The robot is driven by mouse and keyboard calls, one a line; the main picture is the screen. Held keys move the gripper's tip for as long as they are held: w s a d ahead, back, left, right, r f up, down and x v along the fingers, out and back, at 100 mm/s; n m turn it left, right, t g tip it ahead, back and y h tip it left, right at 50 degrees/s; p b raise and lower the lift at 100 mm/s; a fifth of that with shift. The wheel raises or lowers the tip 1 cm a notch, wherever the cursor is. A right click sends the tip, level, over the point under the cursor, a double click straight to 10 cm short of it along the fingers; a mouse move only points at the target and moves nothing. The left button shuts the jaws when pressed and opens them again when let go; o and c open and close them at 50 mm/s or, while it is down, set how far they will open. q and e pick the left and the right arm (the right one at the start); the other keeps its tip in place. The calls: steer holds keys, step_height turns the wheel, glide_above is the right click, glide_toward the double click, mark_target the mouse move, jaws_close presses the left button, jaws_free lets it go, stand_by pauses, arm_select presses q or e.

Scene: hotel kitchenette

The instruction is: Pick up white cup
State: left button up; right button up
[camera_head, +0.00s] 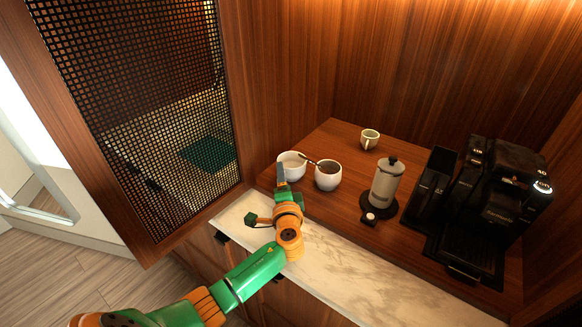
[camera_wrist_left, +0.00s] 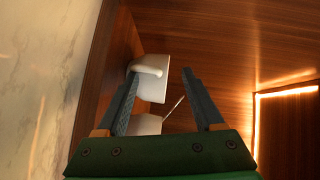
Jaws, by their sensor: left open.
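A small white cup (camera_head: 370,140) with a handle stands at the back of the wooden counter. Nearer stand a white bowl-like cup (camera_head: 293,162) and a dark-filled white cup (camera_head: 328,177) beside a spoon. My left gripper (camera_head: 282,174) is at the front of the bowl-like cup, overlapping it in the picture; contact cannot be told. In the left wrist view the jaws (camera_wrist_left: 162,88) are open, with two white vessels showing between or behind them: one farther (camera_wrist_left: 152,86) and one partly hidden by a finger (camera_wrist_left: 146,125). My right gripper is not in view.
A French press (camera_head: 387,185) stands on a dark round mat right of the cups. A black coffee machine (camera_head: 497,205) fills the right side. A mesh-panelled cabinet door (camera_head: 150,110) stands at left. The marble front strip (camera_head: 375,285) is clear at right.

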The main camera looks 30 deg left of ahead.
arm_select(q)
steer(key=shift+w+a+f, duration=0.15)
steer(key=shift+w+a, duration=0.2)
steer(key=shift+w, duration=0.15)
steer(key=shift+w+f, duration=0.25)
steer(key=shift+w, duration=0.15)
steer(key=shift+s+r, duration=0.2)
steer(key=shift+s, duration=0.1)
jaws_close()
steer(key=shift+s+d, duration=0.1)
steer(key=shift+s+f, duration=0.1)
steer(key=shift+f, duration=0.05)
